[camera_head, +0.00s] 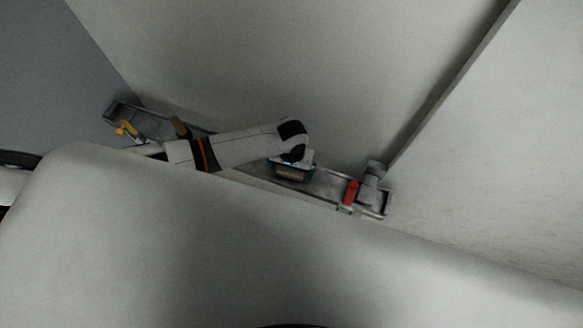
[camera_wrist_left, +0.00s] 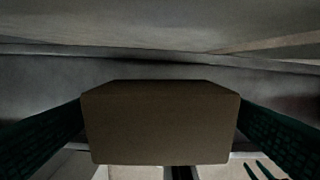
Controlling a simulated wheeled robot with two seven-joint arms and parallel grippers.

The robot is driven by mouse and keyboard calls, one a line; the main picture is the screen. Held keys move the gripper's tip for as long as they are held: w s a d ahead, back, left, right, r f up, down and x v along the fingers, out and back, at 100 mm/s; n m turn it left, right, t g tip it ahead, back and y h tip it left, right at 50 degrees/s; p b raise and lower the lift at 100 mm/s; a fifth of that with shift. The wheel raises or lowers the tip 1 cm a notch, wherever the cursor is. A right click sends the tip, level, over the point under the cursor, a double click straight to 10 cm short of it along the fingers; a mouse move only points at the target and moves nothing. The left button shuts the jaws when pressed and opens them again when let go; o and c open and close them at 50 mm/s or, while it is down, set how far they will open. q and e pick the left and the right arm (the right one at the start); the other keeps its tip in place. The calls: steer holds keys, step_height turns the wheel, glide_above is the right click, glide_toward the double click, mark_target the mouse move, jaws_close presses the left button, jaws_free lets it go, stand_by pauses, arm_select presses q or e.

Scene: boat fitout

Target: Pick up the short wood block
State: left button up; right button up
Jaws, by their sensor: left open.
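The short wood block (camera_wrist_left: 160,122) is brown and box-shaped, and fills the middle of the left wrist view. It lies between the two dark green fingers of my left gripper, one on each side; whether they touch it is unclear. In the head view the block (camera_head: 291,174) shows as a small brown piece under the wrist, in a narrow grey trough (camera_head: 328,187). My left gripper (camera_head: 292,164) is open around the block, its fingers mostly hidden by the wrist. My right gripper is not in view.
A red-handled valve (camera_head: 351,192) and a grey fitting (camera_head: 373,174) stand at the trough's right end. A yellow-handled valve (camera_head: 127,129) and a brown upright piece (camera_head: 180,126) are at the left. A large pale surface (camera_head: 180,250) fills the foreground; sloping pale walls rise behind.

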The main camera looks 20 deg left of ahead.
arm_select(q)
steer(key=c, duration=1.1)
